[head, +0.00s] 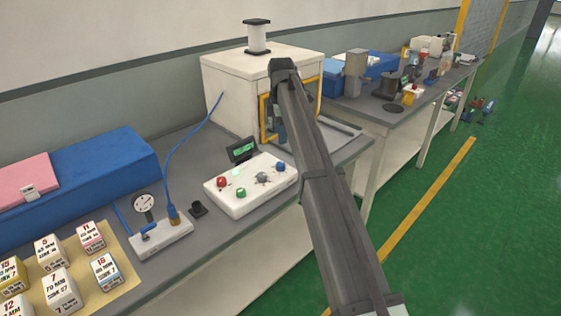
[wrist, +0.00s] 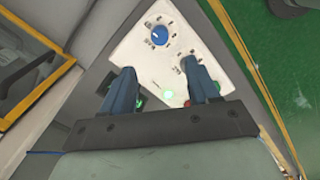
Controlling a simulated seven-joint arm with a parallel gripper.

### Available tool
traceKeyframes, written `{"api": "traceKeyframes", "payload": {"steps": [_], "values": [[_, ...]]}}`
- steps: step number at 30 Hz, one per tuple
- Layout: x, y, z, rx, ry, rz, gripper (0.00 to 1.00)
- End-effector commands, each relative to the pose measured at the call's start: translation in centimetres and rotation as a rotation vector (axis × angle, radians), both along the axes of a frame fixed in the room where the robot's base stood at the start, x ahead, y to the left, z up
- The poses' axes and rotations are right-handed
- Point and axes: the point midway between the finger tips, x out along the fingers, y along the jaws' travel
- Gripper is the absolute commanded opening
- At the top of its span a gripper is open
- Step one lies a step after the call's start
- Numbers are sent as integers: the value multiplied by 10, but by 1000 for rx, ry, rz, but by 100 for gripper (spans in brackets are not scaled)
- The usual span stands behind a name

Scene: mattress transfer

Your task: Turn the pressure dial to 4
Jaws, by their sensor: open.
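A white control panel (head: 222,204) lies on the grey bench. It carries a blue dial (head: 280,167), a grey knob (head: 263,179), a red knob (head: 239,172), a green knob (head: 241,192) and a lit green lamp. I cannot tell which control is the pressure dial. In the wrist view the blue dial (wrist: 160,35) has a white pointer line and a ring of marks too small to read. My gripper (wrist: 158,72) is open and empty, its fingers apart over the panel and short of the blue dial. The right finger partly covers another marked control. In the head view my arm hides part of the gripper.
A small display (head: 241,149) stands behind the panel. A pressure gauge (head: 144,203) on a white block stands left of it, with a blue hose. A white cabinet (head: 232,92) with a yellow-framed door is behind. Small labelled boxes sit at the lower left.

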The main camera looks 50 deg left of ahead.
Motion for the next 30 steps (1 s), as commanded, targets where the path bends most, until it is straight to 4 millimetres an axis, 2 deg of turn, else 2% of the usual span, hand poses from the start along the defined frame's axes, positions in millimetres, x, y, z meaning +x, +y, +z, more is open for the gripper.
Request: {"api": "traceKeyframes", "payload": {"steps": [12, 18, 24, 30], "values": [[1, 1, -74, -2, 1, -2, 60], [2, 3, -102, -2, 1, -2, 60], [3, 4, -118, 0, 0, -2, 60], [3, 4, -123, 0, 0, -2, 60]]}}
